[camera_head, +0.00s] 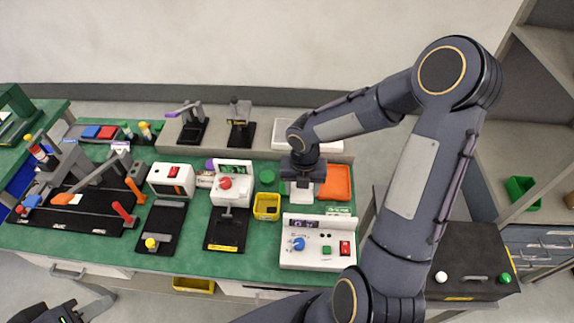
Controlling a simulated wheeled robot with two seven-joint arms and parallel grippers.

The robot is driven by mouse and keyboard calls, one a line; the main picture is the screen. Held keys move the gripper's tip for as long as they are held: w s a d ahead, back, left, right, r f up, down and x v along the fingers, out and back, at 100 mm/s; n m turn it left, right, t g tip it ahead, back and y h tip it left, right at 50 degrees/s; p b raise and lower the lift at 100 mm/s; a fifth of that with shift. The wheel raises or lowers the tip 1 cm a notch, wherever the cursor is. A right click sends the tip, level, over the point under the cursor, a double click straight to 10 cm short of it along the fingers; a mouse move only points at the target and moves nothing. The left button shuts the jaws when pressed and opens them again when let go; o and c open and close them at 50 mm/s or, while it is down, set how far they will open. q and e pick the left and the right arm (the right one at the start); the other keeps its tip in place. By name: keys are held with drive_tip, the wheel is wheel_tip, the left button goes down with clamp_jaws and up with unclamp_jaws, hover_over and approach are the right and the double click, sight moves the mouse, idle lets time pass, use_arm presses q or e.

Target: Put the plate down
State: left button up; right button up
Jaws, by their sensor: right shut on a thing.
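My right gripper (303,183) points down over the green bench, at the left edge of a flat orange tray (338,182). It is shut on a small pale thing (303,194), which I take to be the plate; the gripper hides most of it, and I cannot tell whether it touches the bench. My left gripper (58,313) is only partly in view at the bottom left corner, away from the bench, and its fingers cannot be made out.
A white control box (318,256) with a blue knob stands in front of my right gripper. A yellow bin (266,207) and a white press with a red knob (229,192) stand left of it. Black clamp fixtures (80,205) crowd the left. A white tray (338,131) lies behind.

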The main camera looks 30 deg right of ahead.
drive_tip(key=w+d+f+b, duration=0.1)
drive_tip(key=w+f, duration=0.1)
drive_tip(key=w, duration=0.1)
drive_tip(key=w+d+f+b, duration=0.2)
drive_tip(key=w+f, duration=0.1)
drive_tip(key=w, duration=0.1)
drive_tip(key=w+d+f+b, duration=0.2)
drive_tip(key=w+f, duration=0.1)
drive_tip(key=w, duration=0.1)
drive_tip(key=shift+w+f, duration=0.2)
drive_tip(key=shift+f, duration=0.05)
drive_tip(key=shift+w+d+f, duration=0.2)
drive_tip(key=shift+w+f, duration=0.1)
drive_tip(key=shift+w, duration=0.1)
drive_tip(key=shift+w+f+b, duration=0.15)
drive_tip(key=shift+f+b, duration=0.15)
drive_tip(key=shift+b, duration=0.05)
wheel_tip(320, 180, down, 4)
drive_tip(key=shift+w+d+r+b, duration=0.15)
drive_tip(key=shift+r+b, duration=0.1)
drive_tip(key=shift+b, duration=1)
drive_tip(key=shift+r, duration=0.15)
